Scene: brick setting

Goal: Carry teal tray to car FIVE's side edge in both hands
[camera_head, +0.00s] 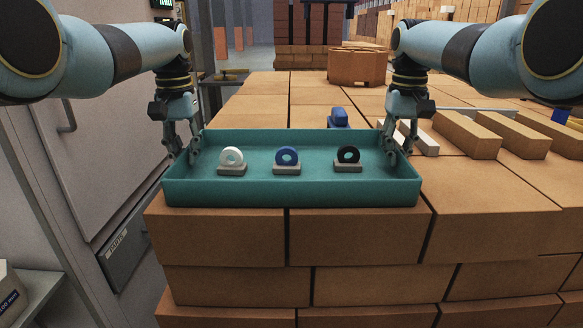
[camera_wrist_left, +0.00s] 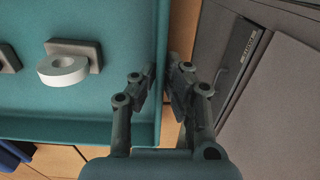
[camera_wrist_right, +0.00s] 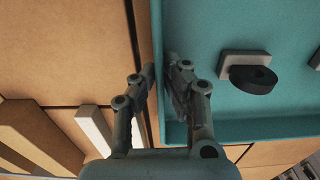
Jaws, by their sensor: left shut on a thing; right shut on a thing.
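The teal tray (camera_head: 290,192) sits at the near edge of a stack of bricks in the head view. Inside it a white ring (camera_head: 231,156), a blue ring (camera_head: 287,156) and a black ring (camera_head: 348,155) each stand on a small grey block. My left gripper (camera_head: 181,152) is shut on the tray's left side wall, which also shows in the left wrist view (camera_wrist_left: 150,120). My right gripper (camera_head: 402,150) is shut on the tray's right side wall, which also shows in the right wrist view (camera_wrist_right: 158,60). I cannot tell whether the tray is touching the bricks. No car label FIVE is legible.
Brick rows extend behind the tray, with a blue object (camera_head: 338,118) on them. Pale and tan bars (camera_head: 466,135) lie at the right. A round brick stack (camera_head: 357,66) stands farther back. A grey cabinet (camera_head: 95,130) is close on the left, and a shelf with a box (camera_head: 10,290) is lower left.

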